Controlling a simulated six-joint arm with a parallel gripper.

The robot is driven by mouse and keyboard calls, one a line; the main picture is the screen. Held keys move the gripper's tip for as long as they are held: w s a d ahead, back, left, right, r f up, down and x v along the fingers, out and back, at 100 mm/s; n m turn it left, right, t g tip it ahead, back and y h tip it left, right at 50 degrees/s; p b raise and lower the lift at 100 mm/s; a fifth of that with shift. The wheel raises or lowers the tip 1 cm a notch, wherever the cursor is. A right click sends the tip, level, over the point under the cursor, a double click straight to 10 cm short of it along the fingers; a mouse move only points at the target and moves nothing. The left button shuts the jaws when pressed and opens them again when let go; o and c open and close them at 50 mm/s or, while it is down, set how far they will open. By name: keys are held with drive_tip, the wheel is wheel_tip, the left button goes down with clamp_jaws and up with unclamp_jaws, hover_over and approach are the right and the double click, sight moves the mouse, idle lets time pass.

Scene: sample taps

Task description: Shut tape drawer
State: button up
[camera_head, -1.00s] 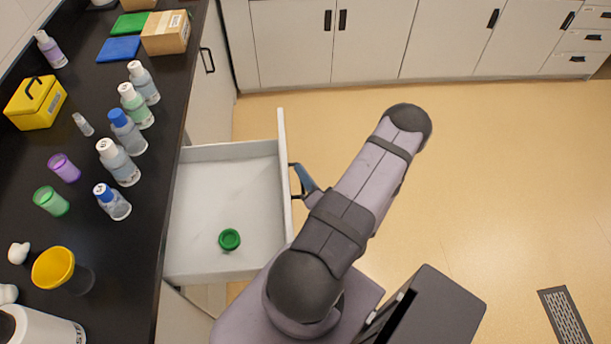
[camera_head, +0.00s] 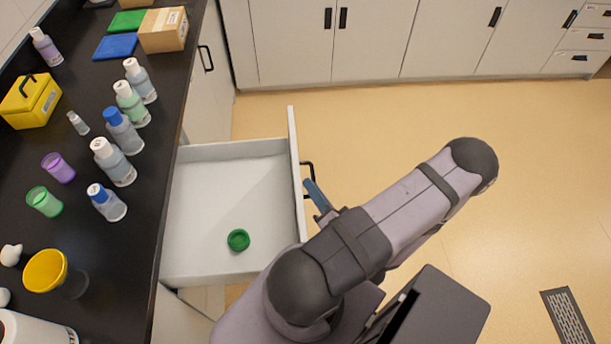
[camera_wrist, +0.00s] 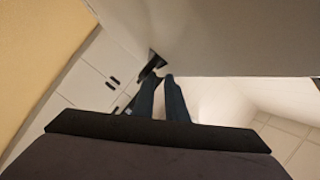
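The drawer (camera_head: 215,200) stands pulled out from under the black counter in the head view. A green roll of tape (camera_head: 238,240) lies inside it. The drawer's dark handle (camera_head: 309,168) is on its white front (camera_head: 294,150), and a dark piece of it shows near the fingertips in the wrist view (camera_wrist: 151,66). My gripper (camera_head: 309,183) is at the front of the drawer, close beside the handle. In the wrist view my gripper's (camera_wrist: 159,78) two blue fingers are apart with a gap between them. I cannot tell whether they touch the handle.
The black counter (camera_head: 130,225) on the left holds several bottles, cups, a yellow box (camera_head: 30,101) and a cardboard box (camera_head: 163,30). White cabinets (camera_head: 370,45) line the back.

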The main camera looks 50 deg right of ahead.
drive_tip(key=shift+s+a, duration=0.25)
drive_tip(key=shift+s, duration=0.05)
idle(0.4)
